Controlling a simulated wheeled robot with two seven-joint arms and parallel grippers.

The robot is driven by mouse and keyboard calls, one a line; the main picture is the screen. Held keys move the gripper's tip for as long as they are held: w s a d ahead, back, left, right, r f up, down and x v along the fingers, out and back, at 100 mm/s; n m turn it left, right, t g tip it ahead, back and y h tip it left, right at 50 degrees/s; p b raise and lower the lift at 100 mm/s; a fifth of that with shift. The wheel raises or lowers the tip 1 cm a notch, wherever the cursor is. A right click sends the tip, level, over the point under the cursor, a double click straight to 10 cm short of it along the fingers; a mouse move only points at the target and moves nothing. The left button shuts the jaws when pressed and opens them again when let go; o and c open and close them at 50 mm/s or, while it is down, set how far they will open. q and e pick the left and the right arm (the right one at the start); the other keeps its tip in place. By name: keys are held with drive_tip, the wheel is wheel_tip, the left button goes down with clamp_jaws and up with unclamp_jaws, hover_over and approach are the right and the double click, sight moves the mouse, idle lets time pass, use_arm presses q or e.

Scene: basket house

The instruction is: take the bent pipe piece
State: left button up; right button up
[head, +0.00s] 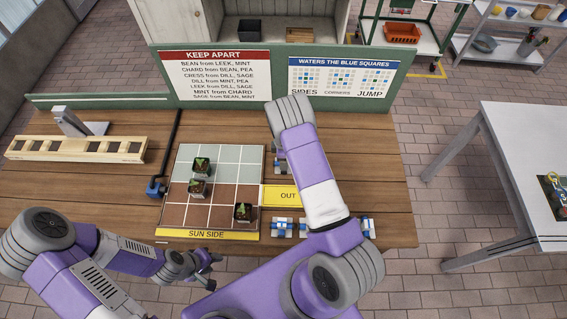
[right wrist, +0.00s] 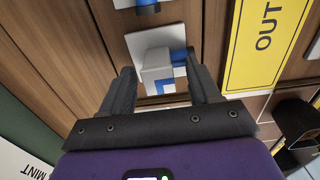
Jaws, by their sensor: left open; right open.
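A piece with a grey-white block and blue parts (right wrist: 158,68), which looks like the bent pipe piece, sits on a pale square plate in the right wrist view. My right gripper (right wrist: 163,76) is open, with one finger on each side of this piece. I cannot tell whether the fingers touch it. In the head view a blue and white piece (head: 281,164) shows partly beside my right arm, which hides the right gripper. My left gripper (head: 208,268) is open and empty near the table's front edge.
Blue and white pieces (head: 283,228) stand in a row at the front. A tiled board (head: 222,166) holds three potted plants. The yellow OUT plate (head: 281,196) lies beside it. A wooden rack (head: 75,148) is at left; signs (head: 214,78) stand behind. The table's right end is clear.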

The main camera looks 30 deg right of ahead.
drive_tip(key=shift+w+f, duration=0.1)
drive_tip(key=shift+c, duration=0.2)
drive_tip(key=c, duration=1)
